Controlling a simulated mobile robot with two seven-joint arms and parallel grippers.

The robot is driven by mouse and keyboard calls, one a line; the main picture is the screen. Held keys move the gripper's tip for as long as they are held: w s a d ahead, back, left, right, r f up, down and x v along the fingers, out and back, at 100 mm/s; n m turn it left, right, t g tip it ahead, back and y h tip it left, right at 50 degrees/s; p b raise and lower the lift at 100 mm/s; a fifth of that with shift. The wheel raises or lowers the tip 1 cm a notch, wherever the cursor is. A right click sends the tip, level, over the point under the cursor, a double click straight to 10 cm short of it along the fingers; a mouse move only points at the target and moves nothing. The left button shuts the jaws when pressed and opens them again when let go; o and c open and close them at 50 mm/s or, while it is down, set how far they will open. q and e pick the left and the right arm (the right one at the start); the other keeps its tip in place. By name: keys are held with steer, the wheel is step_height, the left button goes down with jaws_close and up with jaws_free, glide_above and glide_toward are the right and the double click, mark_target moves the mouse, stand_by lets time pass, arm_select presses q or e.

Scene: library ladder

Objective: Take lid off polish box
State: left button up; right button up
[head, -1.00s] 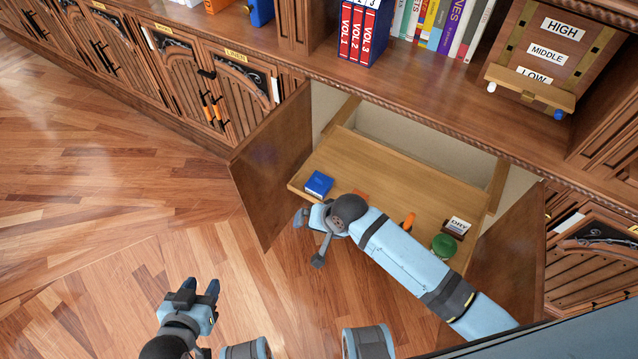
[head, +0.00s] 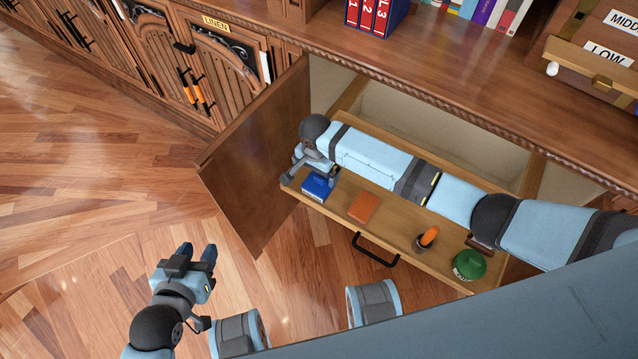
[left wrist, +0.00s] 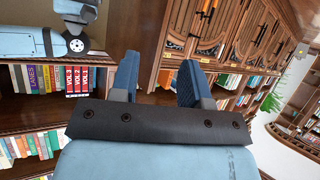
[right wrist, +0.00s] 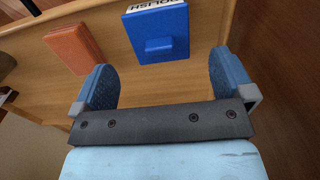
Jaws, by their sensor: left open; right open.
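The polish box is a blue box (head: 318,186) at the left end of the open wooden drawer (head: 400,228). In the right wrist view the blue box (right wrist: 160,22) shows a white POLISH label and a small blue block-shaped handle (right wrist: 159,47) on its lid. The lid looks seated on the box. My right gripper (head: 310,178) is open at the box, with its fingers (right wrist: 160,72) spread wider than the handle and nothing between them. Contact cannot be told. My left gripper (head: 197,256) is open and empty above the floor, away from the drawer.
An orange block (head: 364,207), a small pot with an orange item (head: 427,238) and a green round tin (head: 469,265) stand in the drawer. An open cabinet door (head: 258,160) stands close left of my right gripper. The wooden floor (head: 90,200) at left is clear.

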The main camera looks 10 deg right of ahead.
mark_target(318, 179)
steer(key=f+b, duration=0.1)
steer(key=f, duration=0.2)
steer(key=f+b, duration=0.1)
steer(key=f, duration=0.1)
steer(key=shift+d+f, duration=0.2)
steer(key=shift+f, duration=0.2)
steer(key=c, duration=0.8)
steer(key=shift+r, duration=0.2)
